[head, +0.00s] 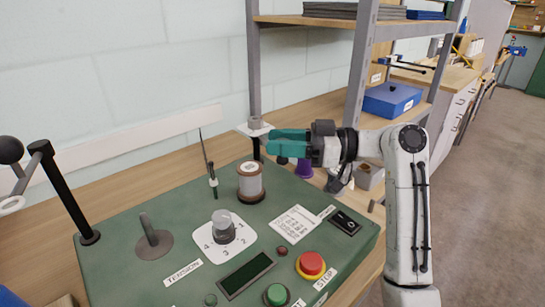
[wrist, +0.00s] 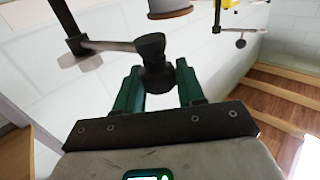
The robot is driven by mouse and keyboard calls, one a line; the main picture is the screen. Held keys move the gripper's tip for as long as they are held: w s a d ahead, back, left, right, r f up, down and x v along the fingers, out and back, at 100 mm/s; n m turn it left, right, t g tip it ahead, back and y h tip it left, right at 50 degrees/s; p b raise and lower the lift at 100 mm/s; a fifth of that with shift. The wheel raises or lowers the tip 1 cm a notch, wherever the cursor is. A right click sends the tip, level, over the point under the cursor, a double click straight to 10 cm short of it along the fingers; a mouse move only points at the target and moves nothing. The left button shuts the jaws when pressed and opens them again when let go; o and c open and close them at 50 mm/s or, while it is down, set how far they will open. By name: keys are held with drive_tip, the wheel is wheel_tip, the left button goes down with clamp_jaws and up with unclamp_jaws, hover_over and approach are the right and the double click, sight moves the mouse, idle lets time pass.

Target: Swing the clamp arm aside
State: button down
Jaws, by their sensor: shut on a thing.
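My gripper (head: 272,143), with green fingers, reaches left above the far edge of the green panel (head: 120,285). In the wrist view my gripper (wrist: 158,78) is shut on the dark knob (wrist: 152,58) of the clamp arm. The clamp arm (wrist: 108,46) is a grey bar running left from the knob to a dark upright post (wrist: 66,22). In the head view a grey cap on a pale piece, seemingly the clamp arm's post end (head: 255,123), shows just beyond the fingertips. The knob is hidden there by the fingers.
A black post with a ball-ended lever (head: 70,195) stands at far left. A shelf upright (head: 360,75) rises close behind my wrist.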

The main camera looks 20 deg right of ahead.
drive_tip(key=shift+w+d+n+g+y+b, duration=0.1)
drive_tip(key=shift+d+n+g+y+b, duration=0.45)
drive_tip(key=shift+d+n+g, duration=0.35)
drive_tip(key=c, duration=0.8)
unclamp_jaws()
drive_tip(key=v, duration=1)
drive_tip(key=shift+d+r, duration=0.1)
drive_tip(key=shift+d, duration=0.25)
